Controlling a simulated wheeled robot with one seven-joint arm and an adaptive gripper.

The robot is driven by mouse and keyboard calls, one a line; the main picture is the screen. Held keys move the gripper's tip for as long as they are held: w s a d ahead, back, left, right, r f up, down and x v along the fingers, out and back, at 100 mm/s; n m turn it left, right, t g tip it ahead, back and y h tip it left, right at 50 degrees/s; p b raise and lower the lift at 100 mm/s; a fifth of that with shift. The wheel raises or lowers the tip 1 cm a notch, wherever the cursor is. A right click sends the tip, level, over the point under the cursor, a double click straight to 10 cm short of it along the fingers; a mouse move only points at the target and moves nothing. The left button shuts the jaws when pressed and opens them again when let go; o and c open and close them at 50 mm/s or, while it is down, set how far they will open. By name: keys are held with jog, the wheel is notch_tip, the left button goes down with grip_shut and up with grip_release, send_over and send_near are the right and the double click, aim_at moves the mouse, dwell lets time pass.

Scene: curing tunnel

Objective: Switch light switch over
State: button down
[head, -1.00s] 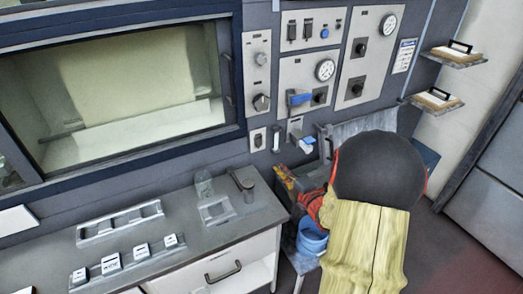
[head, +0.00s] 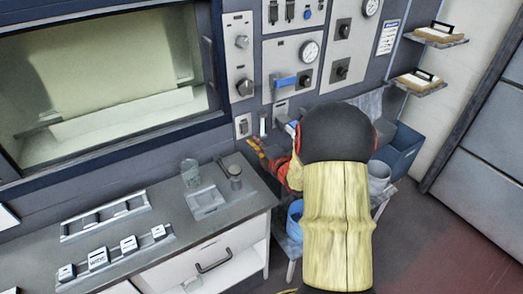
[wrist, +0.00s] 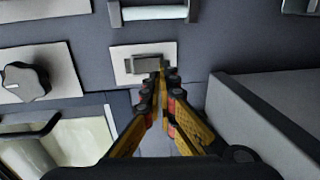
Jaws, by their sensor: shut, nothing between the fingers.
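The light switch (head: 243,126) is a small toggle on a pale plate on the grey wall panel, right of the window and below a round knob. In the wrist view the switch (wrist: 148,62) shows close up as a grey bar on its plate. My gripper (head: 256,147) is near the plate's lower right in the head view. In the wrist view its yellow and black fingers (wrist: 161,74) are together, with the tips overlapping the bar's right end. Whether they touch it I cannot tell. My arm hides part of the panel.
A knob (head: 242,42) and gauge panels surround the switch. Below are a counter (head: 120,184) with a glass jar (head: 190,173) and a metal cup (head: 235,178).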

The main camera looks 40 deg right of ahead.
aim_at(244, 133)
jog(key=shift+b+x, duration=0.45)
jog(key=shift+x, duration=1.8)
jog(key=shift+w+f+b, duration=0.25)
jog(key=shift+w+b, duration=0.1)
jog(key=shift+b, duration=0.5)
jog(key=shift+d+r, duration=0.1)
